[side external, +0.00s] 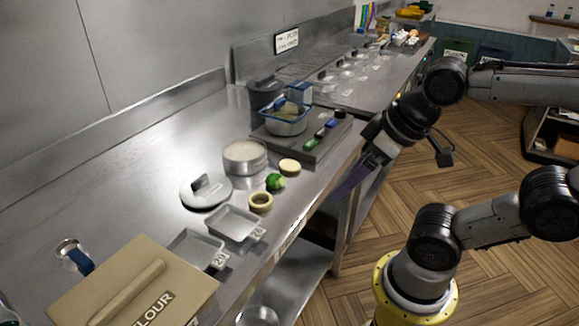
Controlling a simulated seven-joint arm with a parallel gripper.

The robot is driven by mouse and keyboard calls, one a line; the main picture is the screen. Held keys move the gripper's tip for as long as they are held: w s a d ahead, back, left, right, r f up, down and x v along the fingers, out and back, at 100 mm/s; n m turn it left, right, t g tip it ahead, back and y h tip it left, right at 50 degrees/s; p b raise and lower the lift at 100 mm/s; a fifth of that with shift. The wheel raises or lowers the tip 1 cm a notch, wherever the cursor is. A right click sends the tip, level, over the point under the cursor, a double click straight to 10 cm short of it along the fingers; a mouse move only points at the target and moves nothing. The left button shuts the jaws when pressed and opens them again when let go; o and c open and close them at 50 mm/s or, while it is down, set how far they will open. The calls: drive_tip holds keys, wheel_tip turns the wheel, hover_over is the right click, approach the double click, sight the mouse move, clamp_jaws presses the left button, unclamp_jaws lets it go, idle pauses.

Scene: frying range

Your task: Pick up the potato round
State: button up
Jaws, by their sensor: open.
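The potato round appears to be the pale yellow disc (290,166) lying flat on the steel counter, near the front edge and right of the round metal tin. My gripper (347,188) hangs beyond the counter's front edge, to the right of the disc and clear of it. Its jaws are open, and nothing shows between them. The gripper is seen side-on, so the gap between the fingers is hard to make out.
Small trays (234,222), a lid (206,192) and a flour box (135,286) stand leftward.

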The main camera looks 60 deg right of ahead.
drive_tip(key=shift+o, duration=0.3)
drive_tip(key=w+d+r+m+g, duration=0.2)
drive_tip(key=w+d+r+m, duration=0.2)
drive_tip(key=w+r+m, duration=0.65)
drive_tip(key=m+g, duration=0.4)
drive_tip(key=m, duration=0.4)
hover_over(290, 164)
wheel_tip(290, 164, down, 20)
drive_tip(key=shift+w+f, duration=0.15)
drive_tip(key=shift+f, duration=3.05)
